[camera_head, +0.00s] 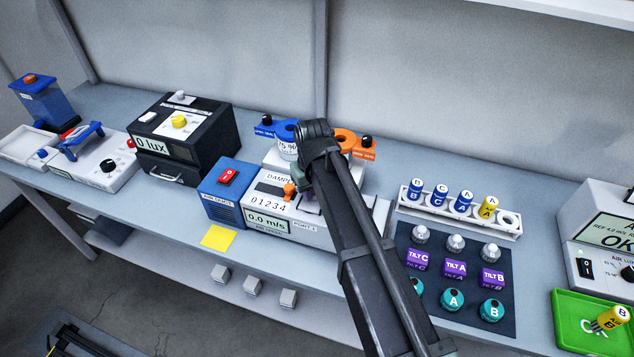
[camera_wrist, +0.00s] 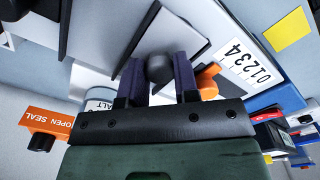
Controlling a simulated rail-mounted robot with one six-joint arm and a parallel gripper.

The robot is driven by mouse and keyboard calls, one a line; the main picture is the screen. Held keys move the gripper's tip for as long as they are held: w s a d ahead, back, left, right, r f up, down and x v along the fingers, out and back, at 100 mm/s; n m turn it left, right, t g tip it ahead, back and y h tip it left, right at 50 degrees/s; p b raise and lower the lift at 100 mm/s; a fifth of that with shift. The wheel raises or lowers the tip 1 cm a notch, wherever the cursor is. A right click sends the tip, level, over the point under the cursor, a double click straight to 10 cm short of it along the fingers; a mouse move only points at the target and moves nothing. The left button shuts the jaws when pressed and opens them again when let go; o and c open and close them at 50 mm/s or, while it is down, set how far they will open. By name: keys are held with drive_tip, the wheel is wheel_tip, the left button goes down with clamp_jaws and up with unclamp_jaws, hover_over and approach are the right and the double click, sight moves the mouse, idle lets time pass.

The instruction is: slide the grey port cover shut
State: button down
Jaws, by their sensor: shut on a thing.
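In the wrist view my gripper (camera_wrist: 158,76) has its two dark fingers closed on a dark round knob (camera_wrist: 159,66). The knob stands at the edge of a flat grey plate, which looks like the grey port cover (camera_wrist: 184,32). How far the cover lies over its port cannot be told, as the fingers and knob hide part of it. In the head view the cover and fingertips are mostly hidden behind my arm, over the white air-speed unit (camera_head: 279,209) with the "01234" scale and 0.0 m/s display.
An orange damper tab (camera_wrist: 207,82) sits close beside the right finger in the wrist view. An orange OPEN SEAL tag (camera_wrist: 48,122) is at left. A blue box with a red switch (camera_head: 226,190) adjoins the unit. A rack of bottles (camera_head: 459,214) stands right of my arm.

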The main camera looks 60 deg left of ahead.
drive_tip(key=shift+s+d, duration=0.1)
drive_tip(key=shift+d, duration=0.05)
drive_tip(key=c, duration=0.8)
unclamp_jaws()
drive_tip(key=shift+s, duration=0.15)
drive_tip(key=shift+c, duration=0.2)
wheel_tip(320, 180, up, 11)
drive_tip(key=p, duration=1)
drive_tip(key=shift+p, duration=0.4)
drive_tip(key=shift+f, duration=0.15)
